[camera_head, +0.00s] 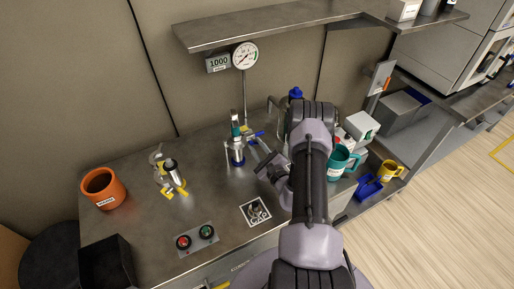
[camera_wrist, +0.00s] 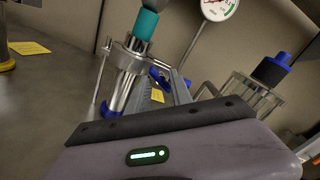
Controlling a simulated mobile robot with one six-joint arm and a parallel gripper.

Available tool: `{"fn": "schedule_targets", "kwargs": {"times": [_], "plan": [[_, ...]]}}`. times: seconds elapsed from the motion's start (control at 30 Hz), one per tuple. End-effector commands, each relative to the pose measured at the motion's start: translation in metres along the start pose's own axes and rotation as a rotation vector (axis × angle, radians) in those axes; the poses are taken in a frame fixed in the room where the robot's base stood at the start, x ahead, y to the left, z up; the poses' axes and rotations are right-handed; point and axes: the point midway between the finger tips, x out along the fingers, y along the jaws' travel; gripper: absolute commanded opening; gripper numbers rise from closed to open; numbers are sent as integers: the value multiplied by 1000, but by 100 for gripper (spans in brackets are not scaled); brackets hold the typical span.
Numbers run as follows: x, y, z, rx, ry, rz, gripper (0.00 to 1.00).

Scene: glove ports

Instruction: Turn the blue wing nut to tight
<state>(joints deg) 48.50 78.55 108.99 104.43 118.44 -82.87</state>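A metal clamp fixture with a teal-topped cylinder stands on the steel bench in the head view (camera_head: 236,142) and at the left in the wrist view (camera_wrist: 128,62). My gripper (camera_head: 260,148) is just right of the fixture.
A caged fitting with a blue knob (camera_wrist: 278,66) stands to the right. An orange mug (camera_head: 103,190), a second metal fixture (camera_head: 172,172), a button box (camera_head: 196,238) and a teal mug (camera_head: 342,161) stand around.

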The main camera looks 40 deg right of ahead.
Motion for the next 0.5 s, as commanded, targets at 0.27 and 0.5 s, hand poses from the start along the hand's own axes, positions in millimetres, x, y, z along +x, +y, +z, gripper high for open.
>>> {"fn": "schedule_targets", "kwargs": {"times": [0.27, 0.5], "plan": [[1, 0, 0, 0, 0, 0, 19], [0, 0, 0, 0, 0, 0, 0]]}}
